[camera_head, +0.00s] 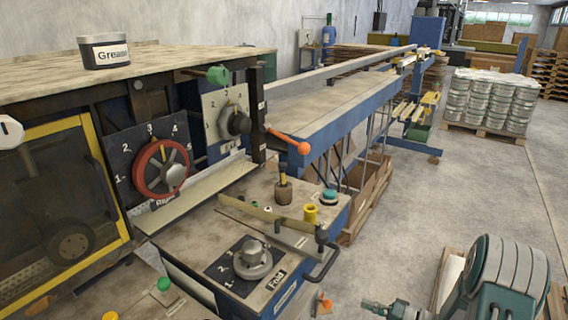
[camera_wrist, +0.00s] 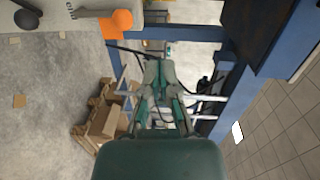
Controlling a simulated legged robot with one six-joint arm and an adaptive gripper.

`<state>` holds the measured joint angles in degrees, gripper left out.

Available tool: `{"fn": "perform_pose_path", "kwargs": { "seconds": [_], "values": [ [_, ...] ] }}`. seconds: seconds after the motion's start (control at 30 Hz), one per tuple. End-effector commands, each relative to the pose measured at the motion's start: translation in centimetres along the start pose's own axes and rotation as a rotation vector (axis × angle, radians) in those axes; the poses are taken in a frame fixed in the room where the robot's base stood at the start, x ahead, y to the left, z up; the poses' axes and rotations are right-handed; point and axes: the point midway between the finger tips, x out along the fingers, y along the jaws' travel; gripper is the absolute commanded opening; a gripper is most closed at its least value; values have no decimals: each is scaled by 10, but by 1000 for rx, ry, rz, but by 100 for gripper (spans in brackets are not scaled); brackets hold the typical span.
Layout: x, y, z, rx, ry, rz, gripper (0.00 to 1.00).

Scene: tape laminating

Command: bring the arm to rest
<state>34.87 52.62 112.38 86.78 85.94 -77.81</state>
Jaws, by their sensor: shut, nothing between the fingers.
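My arm, green and grey, shows at the lower right of the head view, low over the floor and to the right of the machine's control table. The arm's end near the bottom edge there is partly cut off. In the wrist view my gripper (camera_wrist: 159,72) points up the picture, with its green fingers shut and nothing between them. It is apart from the blue frame and the cardboard boxes (camera_wrist: 103,125) that show behind it.
The control table (camera_head: 215,240) carries a grey knob (camera_head: 253,260), a yellow button (camera_head: 310,213) and a lever with an orange end (camera_head: 325,303) at its side. A red dial (camera_head: 160,168) is on the machine. Stacked buckets (camera_head: 490,100) stand far off.

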Motion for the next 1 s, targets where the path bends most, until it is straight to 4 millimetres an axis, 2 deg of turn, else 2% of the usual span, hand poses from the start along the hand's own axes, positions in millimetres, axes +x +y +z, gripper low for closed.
{"fn": "perform_pose_path", "kwargs": {
  "seconds": [0.03, 0.2, 0.47, 0.73, 1.0],
  "values": [
    [8, -20, 8, -10, -59, 29, 0],
    [23, -69, 42, -15, -238, 159, 0],
    [30, -127, 98, -64, -432, 409, 0],
    [18, -172, 151, -171, -516, 696, 0],
    [-8, -205, 192, -332, -475, 965, 0]
  ]
}}
